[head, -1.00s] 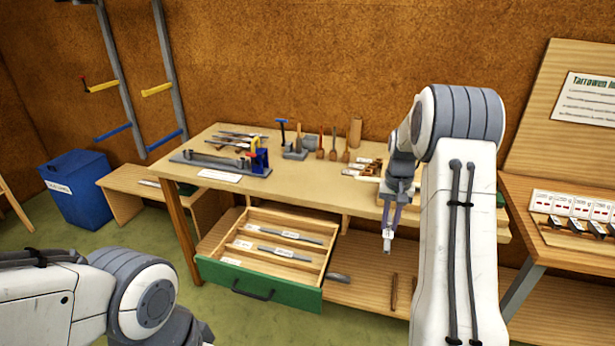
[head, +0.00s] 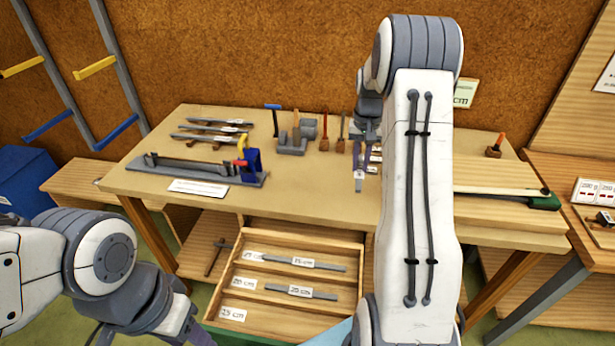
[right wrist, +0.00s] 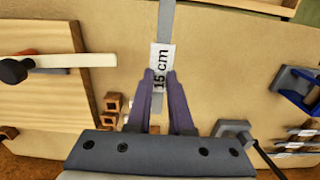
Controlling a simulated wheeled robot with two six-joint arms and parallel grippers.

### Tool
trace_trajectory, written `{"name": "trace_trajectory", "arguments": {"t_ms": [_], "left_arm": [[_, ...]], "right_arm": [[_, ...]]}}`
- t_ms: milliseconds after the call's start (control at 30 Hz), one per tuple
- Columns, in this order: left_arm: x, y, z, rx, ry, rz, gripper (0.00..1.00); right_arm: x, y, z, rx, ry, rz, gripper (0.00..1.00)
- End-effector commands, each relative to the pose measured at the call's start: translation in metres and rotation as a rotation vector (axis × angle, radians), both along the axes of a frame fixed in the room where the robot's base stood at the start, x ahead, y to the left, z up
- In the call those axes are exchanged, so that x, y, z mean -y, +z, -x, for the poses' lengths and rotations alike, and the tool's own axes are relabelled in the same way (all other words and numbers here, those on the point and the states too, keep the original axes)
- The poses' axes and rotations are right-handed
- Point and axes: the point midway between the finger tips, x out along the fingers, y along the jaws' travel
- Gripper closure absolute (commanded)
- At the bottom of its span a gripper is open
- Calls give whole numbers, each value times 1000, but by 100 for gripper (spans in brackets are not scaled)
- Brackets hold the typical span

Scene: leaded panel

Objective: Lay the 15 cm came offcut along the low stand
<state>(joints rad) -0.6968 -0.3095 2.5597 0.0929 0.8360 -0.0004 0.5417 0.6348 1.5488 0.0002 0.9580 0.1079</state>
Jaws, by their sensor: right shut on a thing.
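My right gripper (head: 361,172) is shut on the 15 cm came offcut (head: 359,184), above the workbench. In the right wrist view the offcut (right wrist: 166,20) is a grey strip with a white "15 cm" label, passing between the purple fingers (right wrist: 160,82). Small brown wooden blocks (right wrist: 112,102) stand on the bench beside and below the strip; they may be the low stand, but I cannot tell for sure. In the head view my right arm hides much of that area. My left gripper (head: 180,322) is low at the left; its jaws are unclear.
An open drawer (head: 357,247) holds labelled strips; its front compartment looks empty. A lead vice (head: 250,165), strips on supports (head: 215,127) and upright tools (head: 325,130) stand on the bench. A board (head: 490,178) lies at right. Bare bench top lies left of my right gripper.

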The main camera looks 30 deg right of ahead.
Motion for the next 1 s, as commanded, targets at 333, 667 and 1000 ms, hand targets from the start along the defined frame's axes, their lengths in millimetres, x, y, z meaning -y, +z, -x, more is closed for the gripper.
{"name": "trace_trajectory", "arguments": {"t_ms": [333, 667, 1000], "left_arm": [[0, 19, 0, 0, 0, 0, 50], [0, 32, 0, 0, 0, 0, 50], [0, 47, 0, 0, 0, 0, 50]], "right_arm": [[-39, -35, -49, -3, 7, -1, 100], [-73, -67, -91, 0, 5, 0, 100], [-75, -105, -92, -2, 3, 0, 100]]}}
